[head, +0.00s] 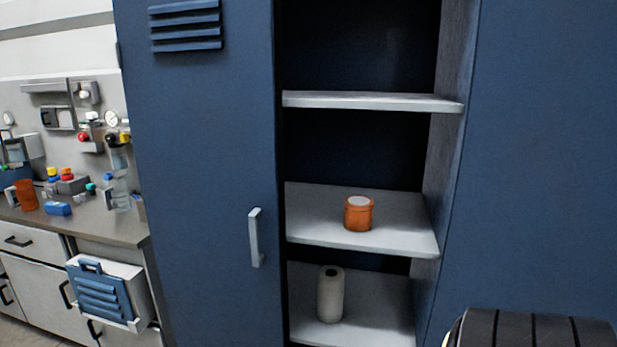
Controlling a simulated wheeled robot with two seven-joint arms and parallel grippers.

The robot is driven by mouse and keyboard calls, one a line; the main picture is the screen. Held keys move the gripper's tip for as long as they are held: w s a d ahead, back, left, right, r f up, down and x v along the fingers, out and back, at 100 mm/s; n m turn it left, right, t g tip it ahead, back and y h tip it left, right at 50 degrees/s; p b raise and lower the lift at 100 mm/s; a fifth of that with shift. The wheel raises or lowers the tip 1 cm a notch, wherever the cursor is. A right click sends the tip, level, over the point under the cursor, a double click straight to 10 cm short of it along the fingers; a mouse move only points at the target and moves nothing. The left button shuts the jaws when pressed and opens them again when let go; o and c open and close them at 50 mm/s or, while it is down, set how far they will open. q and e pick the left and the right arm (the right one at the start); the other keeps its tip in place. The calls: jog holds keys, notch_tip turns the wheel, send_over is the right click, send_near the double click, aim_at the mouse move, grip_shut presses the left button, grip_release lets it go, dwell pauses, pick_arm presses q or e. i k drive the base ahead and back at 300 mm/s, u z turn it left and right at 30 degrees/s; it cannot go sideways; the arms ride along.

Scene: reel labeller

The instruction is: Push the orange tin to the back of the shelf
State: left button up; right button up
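The orange tin (358,214) is short and round with a pale grey top. It stands upright on the middle shelf (312,223) of an open blue cabinet, nearer the front edge than the dark back, a little right of the shelf's centre. Neither of my grippers shows in the head view, and nothing touches the tin.
A white roll (331,294) stands on the lower shelf. The upper shelf (375,101) is empty. The blue door (200,180) with a handle (256,238) is left of the opening. A cluttered workbench (90,228) stands further left. A dark ribbed object (530,330) shows at bottom right.

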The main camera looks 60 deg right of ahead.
aim_at(357, 208)
jog(key=i, duration=1.3)
jog(key=z, duration=2.1)
